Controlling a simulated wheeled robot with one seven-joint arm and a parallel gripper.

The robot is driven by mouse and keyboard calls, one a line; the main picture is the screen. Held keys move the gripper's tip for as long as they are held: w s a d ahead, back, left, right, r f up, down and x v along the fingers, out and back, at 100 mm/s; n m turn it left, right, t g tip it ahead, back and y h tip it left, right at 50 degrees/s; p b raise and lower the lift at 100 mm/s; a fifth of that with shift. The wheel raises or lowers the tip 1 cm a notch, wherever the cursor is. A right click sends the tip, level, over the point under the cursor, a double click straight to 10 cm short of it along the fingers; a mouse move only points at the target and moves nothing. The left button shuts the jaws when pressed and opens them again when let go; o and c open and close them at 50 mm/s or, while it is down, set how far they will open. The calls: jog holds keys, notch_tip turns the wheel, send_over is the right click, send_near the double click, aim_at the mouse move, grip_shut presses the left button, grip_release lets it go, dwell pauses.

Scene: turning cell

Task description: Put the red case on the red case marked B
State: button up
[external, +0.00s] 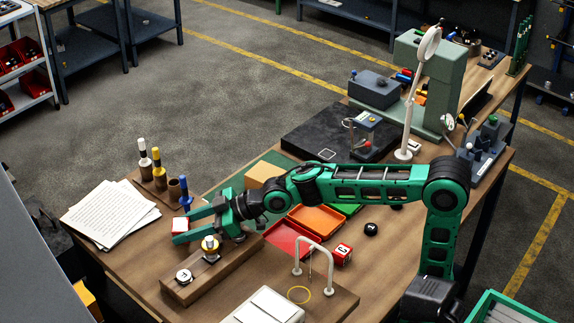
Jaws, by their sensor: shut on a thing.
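My gripper (184,226) is at the left part of the wooden bench, its fingers pointing left. It is shut on a small red case (181,225) with a pale top, held between the fingers. I cannot tell whether this case touches the bench. Another red case (342,254) with a pale, lettered face stands on the bench to the right of the red tray, well to the right of my gripper. Its letter is too small to read surely, so I cannot tell whether it is B.
A wooden block (209,270) with a brass piece lies just in front of my gripper. Papers (112,214) and a tool stand (160,185) are near it. The red tray (287,241), orange tray (317,219), black puck (371,229) and white arch (313,242) surround the lettered case.

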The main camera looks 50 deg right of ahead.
jog(key=shift+f, duration=0.3)
jog(key=o, duration=1.3)
jog(key=shift+f, duration=0.1)
jog(key=shift+c, duration=0.2)
jog(key=shift+o, duration=0.4)
jog(key=v, duration=1.2)
